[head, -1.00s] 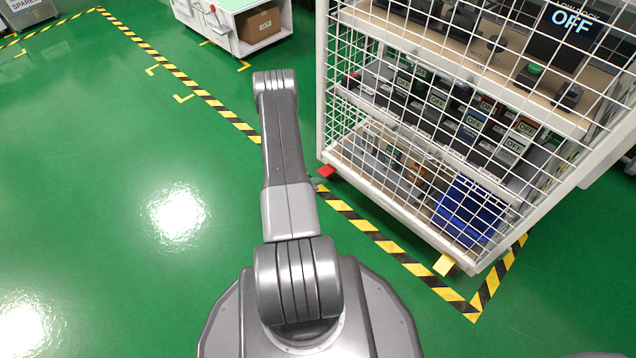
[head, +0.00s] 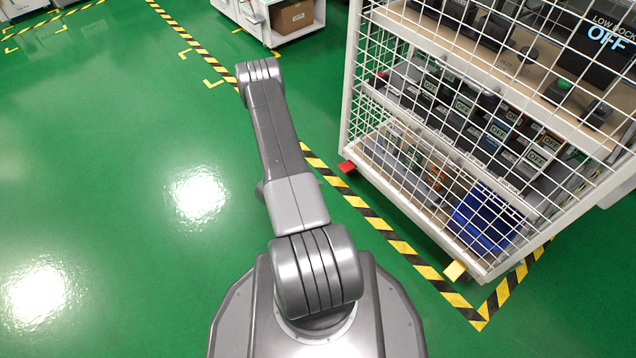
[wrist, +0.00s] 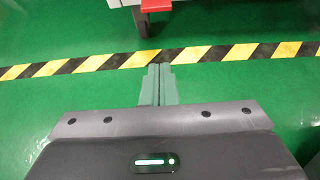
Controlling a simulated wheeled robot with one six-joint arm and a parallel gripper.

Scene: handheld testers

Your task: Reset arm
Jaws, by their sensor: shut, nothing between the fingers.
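My gripper (wrist: 159,84) shows in the wrist view with its two grey fingers together and nothing between them. It points over the green floor, its tips just short of a yellow and black floor stripe (wrist: 85,64). In the head view my arm reaches forward and a little left over the floor. The gripper itself is hidden there behind the arm.
A white wire-mesh rack (head: 352,90) with handheld testers on its shelves stands right of my arm. A blue bin (head: 483,218) sits on its bottom shelf. A white cart with a cardboard box (head: 293,17) stands at the back. The floor (head: 110,150) at left is clear.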

